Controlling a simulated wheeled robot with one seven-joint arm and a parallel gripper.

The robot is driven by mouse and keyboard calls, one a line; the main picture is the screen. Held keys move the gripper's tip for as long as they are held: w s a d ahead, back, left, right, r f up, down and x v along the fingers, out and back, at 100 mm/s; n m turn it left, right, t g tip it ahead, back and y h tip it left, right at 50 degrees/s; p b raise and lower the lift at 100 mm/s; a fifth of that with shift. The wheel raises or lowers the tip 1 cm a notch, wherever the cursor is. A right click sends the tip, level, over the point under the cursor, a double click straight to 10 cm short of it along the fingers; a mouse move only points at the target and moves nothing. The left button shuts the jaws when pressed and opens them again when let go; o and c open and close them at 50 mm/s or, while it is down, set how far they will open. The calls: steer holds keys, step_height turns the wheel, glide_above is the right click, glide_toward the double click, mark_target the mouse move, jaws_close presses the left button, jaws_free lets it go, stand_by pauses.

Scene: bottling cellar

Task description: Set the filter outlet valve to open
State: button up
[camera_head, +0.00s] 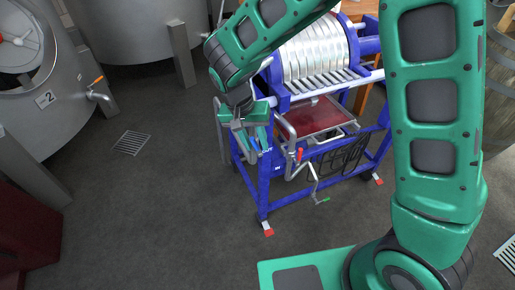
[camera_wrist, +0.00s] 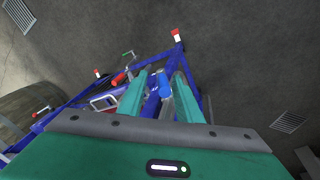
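The filter (camera_head: 315,60) is a plate press on a blue wheeled frame, with silver plates and a red tray below. On its near side are pipes with small coloured levers: a red lever (camera_head: 299,155), and a green lever (camera_head: 325,199) lower down. In the wrist view the red lever (camera_wrist: 118,78) and green lever (camera_wrist: 128,53) lie left of the fingers. A blue lever-like part (camera_wrist: 164,85) shows between the fingers. I cannot tell which is the outlet valve. My gripper (camera_head: 256,146) points down at the frame's near left corner, fingers apart; contact with the blue part is unclear.
A steel tank (camera_head: 35,110) marked 2, with an orange-handled tap (camera_head: 98,90), stands at the left. Another tank (camera_head: 140,25) stands behind. A floor grate (camera_head: 131,142) lies between. A wooden barrel (camera_head: 500,70) is at the right. The floor left of the filter is clear.

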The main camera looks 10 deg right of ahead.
steer(key=v, duration=0.6)
steer(key=shift+r, duration=0.3)
